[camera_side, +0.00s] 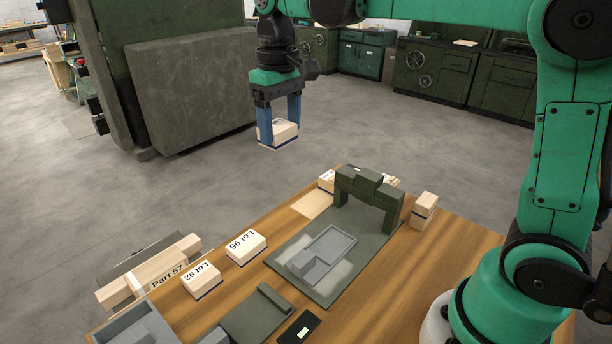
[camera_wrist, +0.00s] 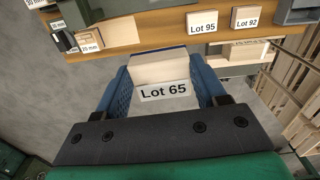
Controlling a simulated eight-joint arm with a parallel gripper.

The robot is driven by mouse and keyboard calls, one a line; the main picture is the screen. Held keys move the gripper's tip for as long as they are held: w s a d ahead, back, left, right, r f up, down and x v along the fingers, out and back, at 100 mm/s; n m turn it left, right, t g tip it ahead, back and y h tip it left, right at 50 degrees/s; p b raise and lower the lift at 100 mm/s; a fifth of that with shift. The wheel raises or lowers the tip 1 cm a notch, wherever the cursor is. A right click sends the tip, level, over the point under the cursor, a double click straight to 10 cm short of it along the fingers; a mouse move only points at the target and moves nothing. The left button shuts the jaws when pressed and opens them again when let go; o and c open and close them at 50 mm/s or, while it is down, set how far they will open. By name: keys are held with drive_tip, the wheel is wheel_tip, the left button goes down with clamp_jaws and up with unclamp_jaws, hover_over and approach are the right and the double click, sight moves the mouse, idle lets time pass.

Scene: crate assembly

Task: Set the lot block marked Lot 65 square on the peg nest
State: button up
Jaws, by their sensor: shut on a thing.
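The pale wooden block marked Lot 65 (camera_wrist: 168,93) is between the blue fingers of my gripper (camera_wrist: 163,82). In the side view the block (camera_side: 281,136) hangs in the air, beyond the table's far edge and well above it. My gripper (camera_side: 279,122) is shut on it and points down. A grey recessed fixture (camera_side: 330,243) on a dark green plate (camera_side: 368,248) looks like the peg nest. Its pegs cannot be made out. It lies below and to the right of my gripper, and I see no block in it.
Blocks marked Lot 95 (camera_side: 246,247) and Lot 92 (camera_side: 202,281) stand on the wooden table (camera_side: 440,262). A dark green arch (camera_side: 370,195) rises behind the fixture. Small wooden blocks (camera_side: 424,208) stand right of it. A Part 57 timber piece (camera_side: 165,276) lies at left.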

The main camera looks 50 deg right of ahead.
approach(334, 247)
drive_tip(key=shift+f, duration=3)
drive_tip(key=shift+f, duration=0.1)
drive_tip(key=o, duration=1.3)
wheel_tip(334, 247, up, 7)
